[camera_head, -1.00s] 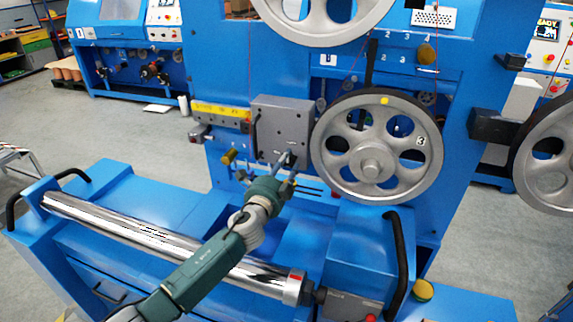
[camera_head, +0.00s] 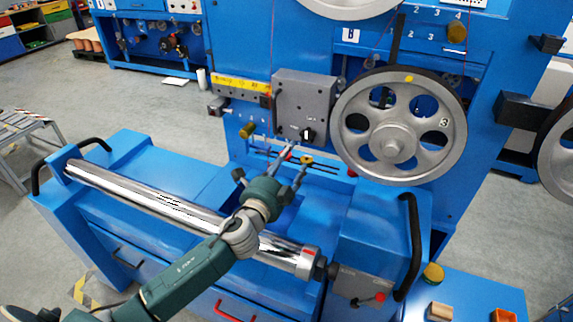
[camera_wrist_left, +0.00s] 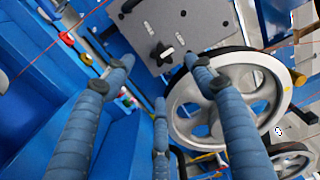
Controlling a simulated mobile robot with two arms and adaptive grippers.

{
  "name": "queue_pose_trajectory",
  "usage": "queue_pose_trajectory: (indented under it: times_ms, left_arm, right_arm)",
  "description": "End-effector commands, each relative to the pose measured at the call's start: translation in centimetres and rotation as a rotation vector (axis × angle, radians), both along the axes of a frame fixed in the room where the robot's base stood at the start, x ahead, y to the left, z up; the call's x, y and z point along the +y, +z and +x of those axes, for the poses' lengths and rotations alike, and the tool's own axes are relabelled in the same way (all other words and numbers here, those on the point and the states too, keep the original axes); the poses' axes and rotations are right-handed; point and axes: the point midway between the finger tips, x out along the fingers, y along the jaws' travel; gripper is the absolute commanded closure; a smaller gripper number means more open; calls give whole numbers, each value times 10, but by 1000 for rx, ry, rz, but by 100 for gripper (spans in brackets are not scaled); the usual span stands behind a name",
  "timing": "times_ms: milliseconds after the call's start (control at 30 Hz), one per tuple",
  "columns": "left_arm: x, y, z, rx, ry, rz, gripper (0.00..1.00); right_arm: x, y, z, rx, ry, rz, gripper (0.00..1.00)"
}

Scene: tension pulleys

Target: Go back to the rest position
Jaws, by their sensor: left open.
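My left gripper (camera_head: 272,163) is open and empty, with its fingers spread below and in front of the grey control box (camera_head: 304,105). A black knob (camera_head: 308,135) on the box's lower front is clear of the fingers. In the left wrist view the blue-grey fingers (camera_wrist_left: 160,78) stand apart, with nothing between them. The box's grey face (camera_wrist_left: 178,25) and its black knob (camera_wrist_left: 165,53) show beyond the fingertips. My right gripper is in neither view.
A large grey pulley wheel (camera_head: 399,126) stands right of the box. A shiny metal roller (camera_head: 165,208) runs under my left arm. A black handle (camera_head: 412,245) rises at the right of the blue machine.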

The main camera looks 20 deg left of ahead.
Motion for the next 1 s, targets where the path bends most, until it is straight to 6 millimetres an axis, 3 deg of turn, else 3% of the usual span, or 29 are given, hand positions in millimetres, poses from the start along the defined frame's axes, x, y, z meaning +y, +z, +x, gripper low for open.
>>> queue_pose_trajectory:
  times_ms: [200,667,767,867,1000]
  left_arm:
    - [2,-1,-19,1,2,1,44]
    - [2,0,-20,1,3,-1,44]
    - [4,-9,-28,30,33,-62,44]
    - [14,-36,-55,126,128,-240,44]
    - [26,-98,-127,353,339,-580,44]
  right_arm:
    - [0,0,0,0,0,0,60]
    - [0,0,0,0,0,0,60]
    - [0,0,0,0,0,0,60]
    - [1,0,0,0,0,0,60]
    - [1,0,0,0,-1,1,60]
